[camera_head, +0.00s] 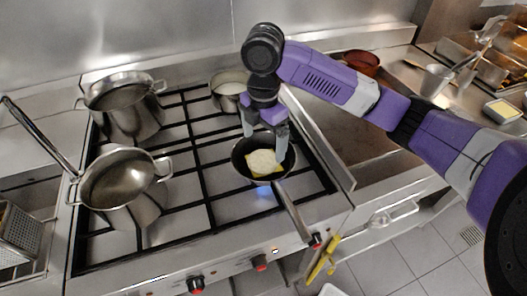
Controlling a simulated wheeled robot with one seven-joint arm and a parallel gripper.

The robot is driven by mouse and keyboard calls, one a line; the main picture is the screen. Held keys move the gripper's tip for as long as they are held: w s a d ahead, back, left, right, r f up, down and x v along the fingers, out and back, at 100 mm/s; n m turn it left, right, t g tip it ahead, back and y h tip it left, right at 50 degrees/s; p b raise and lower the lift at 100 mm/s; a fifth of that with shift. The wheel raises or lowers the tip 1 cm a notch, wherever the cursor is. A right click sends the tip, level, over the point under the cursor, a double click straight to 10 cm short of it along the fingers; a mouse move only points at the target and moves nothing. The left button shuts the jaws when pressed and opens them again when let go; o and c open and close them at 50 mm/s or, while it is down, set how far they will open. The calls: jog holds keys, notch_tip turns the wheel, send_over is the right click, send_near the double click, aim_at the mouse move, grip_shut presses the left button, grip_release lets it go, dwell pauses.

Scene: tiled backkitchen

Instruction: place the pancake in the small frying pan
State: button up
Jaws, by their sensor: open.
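The small frying pan (284,175) is dark and stands on the right side of the stove, its handle pointing toward the front right. The pancake (262,161) is pale yellow and lies inside the pan. My gripper (265,143) is open, pointing down over the pan's far side. Its two fingers are on either side above the pan, apart from each other, with nothing between them. I cannot tell whether the fingertips touch the pan or the pancake. A blue flame (262,191) shows under the pan's front.
Two large metal pots, one at the back left (126,105) and one at the front left (120,190), stand on the stove. A smaller pot (229,88) stands behind the pan. A red-brown bowl (362,62) sits on the counter at right. The middle grates (195,150) are clear.

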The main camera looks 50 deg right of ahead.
aim_at(264, 160)
notch_tip(264, 160, up, 6)
jog(key=shift+s, duration=0.15)
dwell(0.7)
